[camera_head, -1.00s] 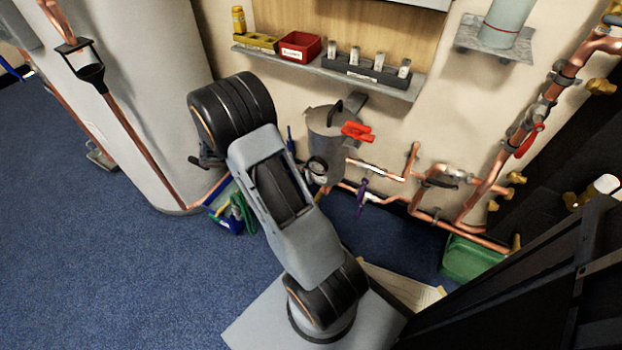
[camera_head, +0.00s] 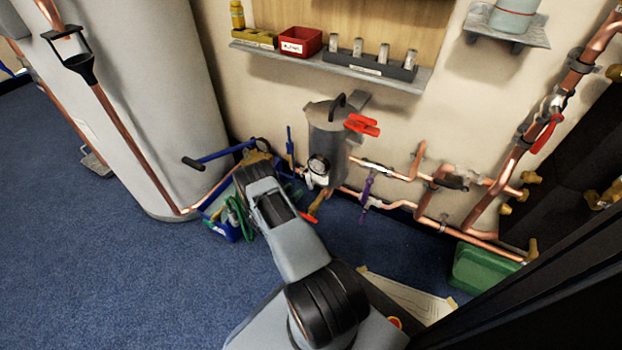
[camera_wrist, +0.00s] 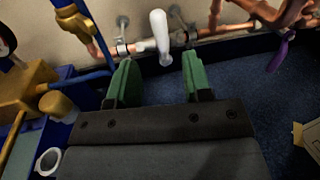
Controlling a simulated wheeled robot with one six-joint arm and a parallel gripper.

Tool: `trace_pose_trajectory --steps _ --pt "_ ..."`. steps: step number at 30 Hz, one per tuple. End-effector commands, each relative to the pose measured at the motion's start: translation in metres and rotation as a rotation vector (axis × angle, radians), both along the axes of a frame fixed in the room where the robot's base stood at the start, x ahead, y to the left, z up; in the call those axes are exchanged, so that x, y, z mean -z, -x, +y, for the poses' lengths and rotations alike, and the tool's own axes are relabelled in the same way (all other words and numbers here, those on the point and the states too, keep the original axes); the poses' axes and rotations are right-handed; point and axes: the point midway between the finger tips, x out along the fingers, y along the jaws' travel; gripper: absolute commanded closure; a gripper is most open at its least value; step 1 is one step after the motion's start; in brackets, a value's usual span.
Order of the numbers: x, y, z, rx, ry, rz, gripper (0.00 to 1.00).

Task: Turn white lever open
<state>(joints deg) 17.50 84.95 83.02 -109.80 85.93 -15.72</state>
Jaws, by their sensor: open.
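The white lever (camera_wrist: 160,34) shows in the wrist view on a copper pipe along the wall, with its rounded handle toward the camera. My gripper (camera_wrist: 158,60) is open, with its two green-padded fingers apart. Nothing is clamped, and I cannot tell whether a finger touches the lever. In the head view my arm hides the gripper, and I cannot surely pick out the white lever there.
A blue lever (camera_wrist: 89,22) stands left of the white one, and a purple lever (camera_wrist: 281,50) hangs to the right. A grey tank (camera_head: 328,140) with a red handle (camera_head: 362,125) is above the pipes. A blue toolbox (camera_wrist: 72,127) sits close to the left finger.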

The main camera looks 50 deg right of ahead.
Motion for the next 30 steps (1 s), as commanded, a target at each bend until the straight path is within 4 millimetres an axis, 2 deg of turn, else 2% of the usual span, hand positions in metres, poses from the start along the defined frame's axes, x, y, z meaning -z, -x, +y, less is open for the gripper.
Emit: trace_pose_trajectory --steps 1,6,15,21,30 --pt "0.003 0.000 -0.012 0.006 0.000 -0.003 0.55" --pt "0.003 -0.001 -0.045 0.006 0.000 -0.004 0.55" --pt "0.002 -0.004 -0.090 0.003 -0.001 -0.002 0.55" --pt "0.000 -0.005 -0.104 0.002 0.000 -0.001 0.55" --pt "-0.001 -0.005 -0.107 0.001 -0.001 0.000 0.55"
